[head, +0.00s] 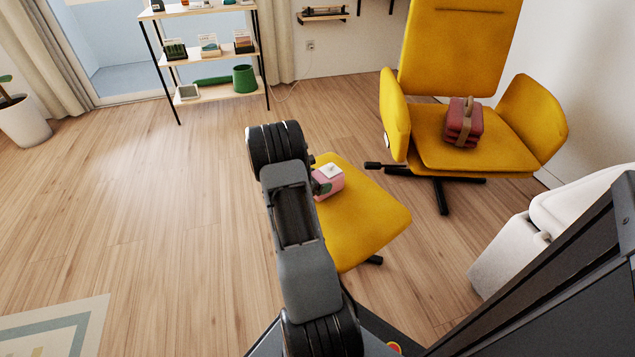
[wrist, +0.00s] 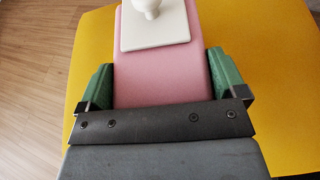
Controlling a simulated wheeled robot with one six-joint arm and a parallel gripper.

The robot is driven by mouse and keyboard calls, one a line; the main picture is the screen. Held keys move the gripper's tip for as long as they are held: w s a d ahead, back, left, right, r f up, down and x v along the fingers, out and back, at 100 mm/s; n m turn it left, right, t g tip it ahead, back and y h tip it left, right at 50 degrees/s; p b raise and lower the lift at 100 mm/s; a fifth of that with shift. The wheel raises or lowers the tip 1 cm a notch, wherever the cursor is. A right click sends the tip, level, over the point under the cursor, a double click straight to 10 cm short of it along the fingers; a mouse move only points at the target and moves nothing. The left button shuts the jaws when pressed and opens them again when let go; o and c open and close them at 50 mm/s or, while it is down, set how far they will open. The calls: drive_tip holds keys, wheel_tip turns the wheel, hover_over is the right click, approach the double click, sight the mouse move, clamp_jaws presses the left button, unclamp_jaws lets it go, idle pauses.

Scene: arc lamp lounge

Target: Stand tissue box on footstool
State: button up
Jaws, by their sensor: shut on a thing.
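The tissue box (head: 328,184) is pink with a white top piece. In the head view it is at the far left part of the yellow footstool (head: 372,222), partly hidden by my arm. In the wrist view the pink box (wrist: 158,75) lies between the green finger pads of my gripper (wrist: 160,88), which is shut on its two sides. The yellow footstool surface (wrist: 275,50) shows on both sides of the box. I cannot tell whether the box's underside touches the footstool.
A yellow armchair (head: 462,130) with a red strapped bundle (head: 463,122) stands behind the footstool. A white bin-like object (head: 505,255) is at the right. A shelf unit (head: 215,92) stands at the back left.

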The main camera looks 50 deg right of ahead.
drive_tip(key=shift+f, duration=0.15)
drive_tip(key=o, duration=0.8)
